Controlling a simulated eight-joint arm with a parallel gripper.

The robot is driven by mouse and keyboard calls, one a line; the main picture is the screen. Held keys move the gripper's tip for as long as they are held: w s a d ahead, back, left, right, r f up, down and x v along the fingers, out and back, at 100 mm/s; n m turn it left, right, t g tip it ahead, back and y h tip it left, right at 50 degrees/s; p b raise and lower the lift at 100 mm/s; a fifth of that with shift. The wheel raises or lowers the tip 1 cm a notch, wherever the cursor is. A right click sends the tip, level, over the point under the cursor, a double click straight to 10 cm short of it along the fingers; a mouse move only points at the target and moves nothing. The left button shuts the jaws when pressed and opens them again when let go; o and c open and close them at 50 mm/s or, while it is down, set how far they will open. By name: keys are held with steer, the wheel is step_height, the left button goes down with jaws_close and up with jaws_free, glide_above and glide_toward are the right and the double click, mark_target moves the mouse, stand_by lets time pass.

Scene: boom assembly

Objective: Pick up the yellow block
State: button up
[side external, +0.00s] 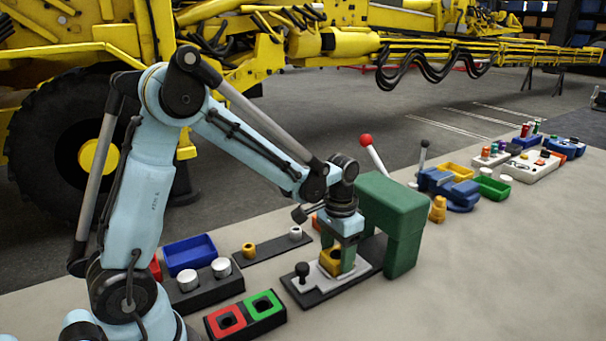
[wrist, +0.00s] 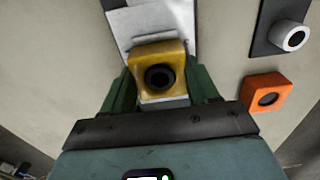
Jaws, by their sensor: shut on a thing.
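My gripper (side external: 340,262) points down at the block. In the wrist view, the green fingers of my gripper (wrist: 160,88) are shut on the block, one on each side. Whether the block is lifted off the plate cannot be told. The lower finger ends are partly hidden.
The green frame stands close on the right of my gripper. A red-knobbed lever (side external: 366,141) rises behind it. An orange block (wrist: 265,92) with a hole lies right of the fingers. Red and green sockets (side external: 245,314) stand in front; a blue tray (side external: 189,254) is at left.

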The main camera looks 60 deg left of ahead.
steer(key=shift+r, duration=1.8)
